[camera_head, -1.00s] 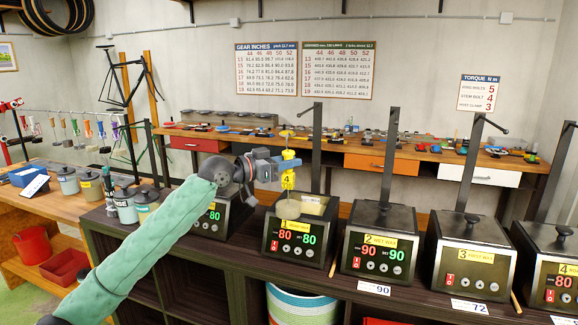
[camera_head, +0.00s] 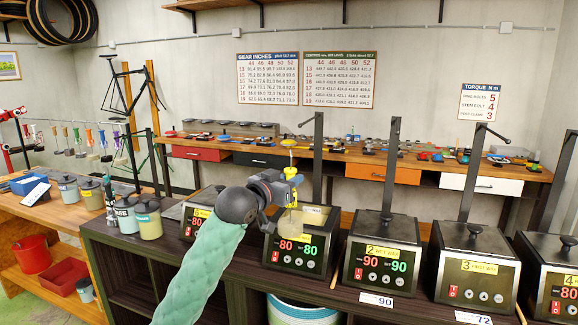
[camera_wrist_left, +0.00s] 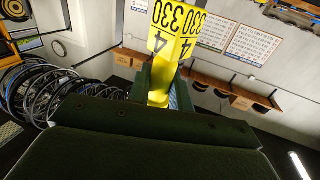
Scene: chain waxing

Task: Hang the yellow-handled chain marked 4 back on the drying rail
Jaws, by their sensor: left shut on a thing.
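My left gripper (camera_head: 288,188) is shut on the yellow handle (camera_head: 291,170) of a chain and holds it upright. The handle's yellow tag, marked 4 and 330, shows large in the left wrist view (camera_wrist_left: 176,32). The chain bundle (camera_head: 290,222) hangs below the gripper, in front of or over the open wax pot 1 (camera_head: 300,258); I cannot tell its exact height. The drying rail (camera_head: 62,122) is at the far left, with several chains on coloured handles hanging from it. My right gripper is not in view.
Several wax pots stand along the dark bench, including pot 2 (camera_head: 382,262) and pot 3 (camera_head: 472,268). Canisters (camera_head: 148,219) stand between pot 1 and the wooden bench (camera_head: 38,212) below the rail. A blue box (camera_head: 29,184) lies on that bench.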

